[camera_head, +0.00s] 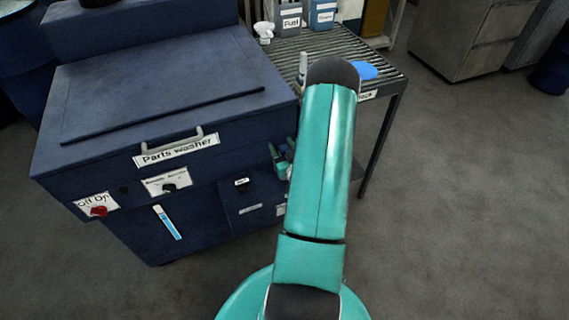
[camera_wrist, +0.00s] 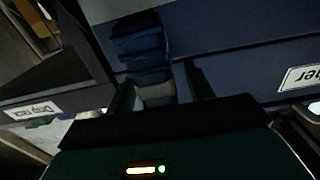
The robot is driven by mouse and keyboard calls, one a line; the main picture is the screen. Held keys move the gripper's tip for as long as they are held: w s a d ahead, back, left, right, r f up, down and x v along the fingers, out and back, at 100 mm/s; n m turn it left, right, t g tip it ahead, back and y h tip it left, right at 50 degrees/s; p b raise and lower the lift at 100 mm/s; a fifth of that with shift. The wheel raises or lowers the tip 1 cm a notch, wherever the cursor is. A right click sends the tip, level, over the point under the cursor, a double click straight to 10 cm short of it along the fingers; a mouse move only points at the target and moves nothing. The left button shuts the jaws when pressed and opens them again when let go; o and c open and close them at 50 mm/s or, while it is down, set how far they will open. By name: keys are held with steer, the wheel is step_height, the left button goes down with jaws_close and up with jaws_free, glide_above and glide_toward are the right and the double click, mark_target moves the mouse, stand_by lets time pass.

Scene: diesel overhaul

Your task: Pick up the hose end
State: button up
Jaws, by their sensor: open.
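No hose end can be told for certain. In the wrist view, a dark blue, ridged piece (camera_wrist: 140,45) with a greyish lower part (camera_wrist: 157,93) stands out against the blue washer side. The greyish part shows between the two fingers of my gripper (camera_wrist: 160,76), which is open. Whether they touch is too dark to tell. In the head view, my gripper (camera_head: 284,160) is partly hidden behind my teal arm, by the right front corner of the parts washer (camera_head: 155,80).
The washer lid (camera_head: 165,85) is down, with a handle (camera_head: 172,142) at its front. A slatted drip rack (camera_head: 385,80) stands to the right, holding containers (camera_head: 288,18) and a blue item (camera_head: 366,71). Grey floor (camera_head: 450,190) is clear at right.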

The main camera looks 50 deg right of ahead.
jaws_close()
steer(key=shift+r, duration=0.15)
steer(key=shift+r, duration=8.65)
